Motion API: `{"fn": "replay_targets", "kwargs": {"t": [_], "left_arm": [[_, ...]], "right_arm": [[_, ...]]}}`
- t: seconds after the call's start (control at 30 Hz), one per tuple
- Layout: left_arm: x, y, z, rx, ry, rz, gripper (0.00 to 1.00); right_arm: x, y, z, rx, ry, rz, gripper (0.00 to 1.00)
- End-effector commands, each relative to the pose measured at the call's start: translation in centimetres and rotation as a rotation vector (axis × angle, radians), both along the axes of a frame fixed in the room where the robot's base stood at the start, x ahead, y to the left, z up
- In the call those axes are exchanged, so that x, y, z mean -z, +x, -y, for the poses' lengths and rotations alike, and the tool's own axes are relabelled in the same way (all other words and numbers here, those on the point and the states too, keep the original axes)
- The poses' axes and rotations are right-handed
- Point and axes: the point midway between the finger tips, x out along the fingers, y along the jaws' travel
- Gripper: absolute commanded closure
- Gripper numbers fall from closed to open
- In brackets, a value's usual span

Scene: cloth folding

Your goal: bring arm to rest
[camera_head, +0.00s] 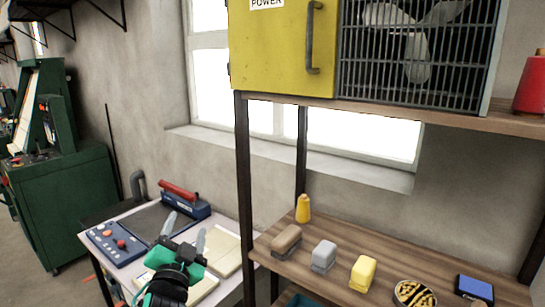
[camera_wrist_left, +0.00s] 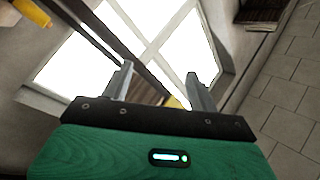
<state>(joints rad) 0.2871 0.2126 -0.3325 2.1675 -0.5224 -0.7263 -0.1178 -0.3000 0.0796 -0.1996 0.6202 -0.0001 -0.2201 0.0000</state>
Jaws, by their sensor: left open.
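My left gripper (camera_head: 184,232) is raised in front of the small white table at the lower left of the head view, its two grey fingers apart. It also shows in the left wrist view (camera_wrist_left: 160,90), open, with nothing between the fingers and a window behind them. My right gripper is in neither view.
The white table (camera_head: 92,237) carries a blue machine with a red handle (camera_head: 178,190) and pale boards (camera_head: 222,252). The shelf's dark post (camera_head: 244,180) stands right of my left gripper. A yellow spool (camera_head: 303,209), a round tin (camera_head: 414,294) and a blue box (camera_head: 475,288) also sit on the shelf.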

Motion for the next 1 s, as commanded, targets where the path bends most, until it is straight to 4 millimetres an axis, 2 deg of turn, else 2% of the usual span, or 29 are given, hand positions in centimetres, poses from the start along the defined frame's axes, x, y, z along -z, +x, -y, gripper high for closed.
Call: {"fn": "replay_targets", "kwargs": {"t": [0.03, 0.1, 0.27, 0.37, 0.5, 0.6, 0.7, 1.0], "left_arm": [[3.1, -0.9, -0.6, -0.012, -0.047, -0.088, 0.40], [7.0, -2.3, -1.4, -0.028, -0.106, -0.205, 0.40], [15.4, -6.8, -2.8, -0.073, -0.236, -0.473, 0.40], [20.2, -10.5, -3.4, -0.105, -0.309, -0.642, 0.40], [26.0, -16.6, -4.0, -0.154, -0.402, -0.877, 0.40], [29.0, -21.0, -4.1, -0.186, -0.456, -1.029, 0.40], [31.1, -24.9, -4.2, -0.214, -0.497, -1.152, 0.40], [34.2, -34.1, -4.0, -0.279, -0.576, -1.430, 0.40]], "right_arm": [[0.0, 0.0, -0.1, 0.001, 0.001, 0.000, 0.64], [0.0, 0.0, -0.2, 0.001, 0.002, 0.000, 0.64], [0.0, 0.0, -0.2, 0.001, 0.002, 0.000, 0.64], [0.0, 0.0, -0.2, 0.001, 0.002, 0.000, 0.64], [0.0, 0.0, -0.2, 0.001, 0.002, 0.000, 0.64], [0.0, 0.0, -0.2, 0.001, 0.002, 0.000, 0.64], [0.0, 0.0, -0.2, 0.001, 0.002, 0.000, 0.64], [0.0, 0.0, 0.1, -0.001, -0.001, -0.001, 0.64]]}}
